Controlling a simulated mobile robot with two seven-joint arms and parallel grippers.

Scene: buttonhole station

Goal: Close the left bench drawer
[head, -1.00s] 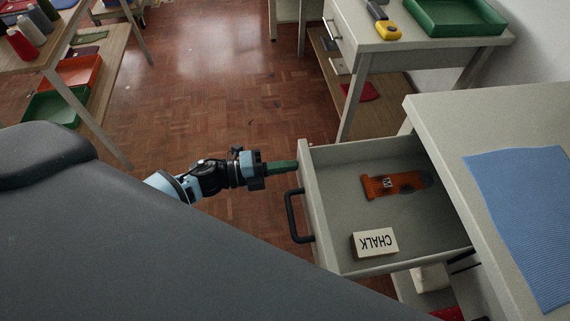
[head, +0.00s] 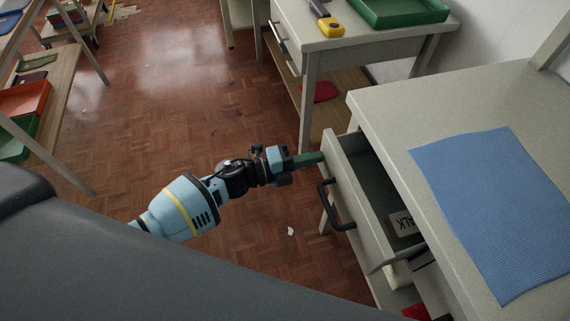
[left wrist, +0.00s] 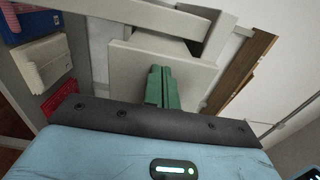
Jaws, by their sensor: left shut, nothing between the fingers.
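The left bench drawer (head: 352,185) is partly open in the head view, with its dark handle (head: 335,205) on the front. The bench top covers the back of its inside. A chalk box (head: 402,223) shows partly inside the drawer. My left gripper (head: 318,158) is shut and empty, its green fingertips at the drawer front near its far upper corner, above the handle. In the left wrist view the green fingers (left wrist: 162,88) point at the pale drawer front (left wrist: 150,62) and look to be at or touching it. My right gripper is not in view.
The bench top (head: 390,115) carries a blue ribbed mat (head: 490,205). Another bench at the back holds a green tray (head: 400,10) and a yellow-ended tool (head: 330,26). A shelf unit (head: 50,125) stands at the left. The parquet floor between is mostly clear.

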